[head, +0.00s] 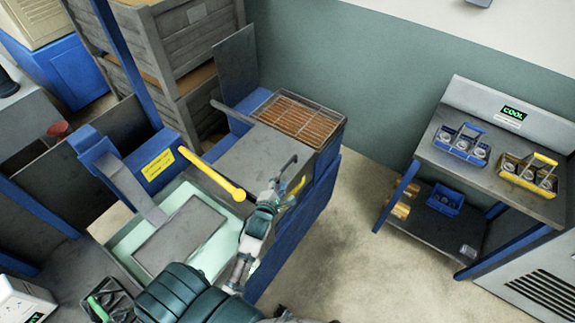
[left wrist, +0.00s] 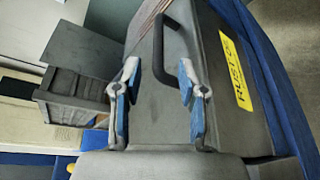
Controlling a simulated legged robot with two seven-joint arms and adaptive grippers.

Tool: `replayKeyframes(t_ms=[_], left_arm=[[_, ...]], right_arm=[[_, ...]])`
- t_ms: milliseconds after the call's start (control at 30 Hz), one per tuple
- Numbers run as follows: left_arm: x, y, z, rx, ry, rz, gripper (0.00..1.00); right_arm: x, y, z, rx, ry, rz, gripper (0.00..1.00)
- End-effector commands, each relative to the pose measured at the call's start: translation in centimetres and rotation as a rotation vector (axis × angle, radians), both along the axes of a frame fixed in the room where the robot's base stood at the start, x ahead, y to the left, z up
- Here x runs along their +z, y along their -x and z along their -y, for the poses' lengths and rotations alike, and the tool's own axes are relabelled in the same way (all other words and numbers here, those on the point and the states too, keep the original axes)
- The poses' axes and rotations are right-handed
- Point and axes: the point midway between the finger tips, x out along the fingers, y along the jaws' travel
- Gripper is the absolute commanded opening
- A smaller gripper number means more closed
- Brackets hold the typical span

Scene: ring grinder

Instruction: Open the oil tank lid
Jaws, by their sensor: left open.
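The tank lid (head: 245,160) is a flat grey panel on top of a blue-sided machine, and it looks closed. In the left wrist view the grey lid (left wrist: 150,100) carries a dark bar handle (left wrist: 158,50). My left gripper (head: 290,178) is over the lid's right edge in the head view. In the left wrist view its two blue-padded fingers (left wrist: 158,108) are spread wide, with nothing between them but the lid surface behind. My right gripper is not in view.
A brown grate (head: 298,116) lies beyond the lid. A yellow bar (head: 212,174) sticks out left of my gripper, above an open pale basin (head: 128,240). A table (head: 490,180) with blue and yellow carriers stands at the right. The floor between is clear.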

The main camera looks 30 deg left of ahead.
Motion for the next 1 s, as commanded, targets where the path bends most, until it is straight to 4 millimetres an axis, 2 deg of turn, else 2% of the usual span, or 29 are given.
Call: replayKeyframes(t_ms=[33, 200, 400, 600, 867, 1000], left_arm=[[-0.1, -1.3, -0.3, -0.001, -0.004, 0.001, 0.41], [-1.0, -5.0, -1.2, -0.001, -0.004, -0.001, 0.41], [-1.8, -8.1, -1.9, -0.001, -0.003, -0.001, 0.41], [-2.1, -9.2, -2.2, 0.000, -0.002, -0.002, 0.41], [-2.1, -9.3, -2.2, -0.001, -0.002, -0.001, 0.41], [-2.1, -9.3, -2.2, -0.001, -0.002, -0.001, 0.06]], right_arm=[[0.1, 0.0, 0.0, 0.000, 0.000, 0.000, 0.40], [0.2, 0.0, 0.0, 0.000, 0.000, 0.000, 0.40], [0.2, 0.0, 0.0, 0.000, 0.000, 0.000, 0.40], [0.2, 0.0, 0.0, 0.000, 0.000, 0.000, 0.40], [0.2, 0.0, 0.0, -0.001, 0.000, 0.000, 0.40], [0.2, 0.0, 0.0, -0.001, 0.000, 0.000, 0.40]])
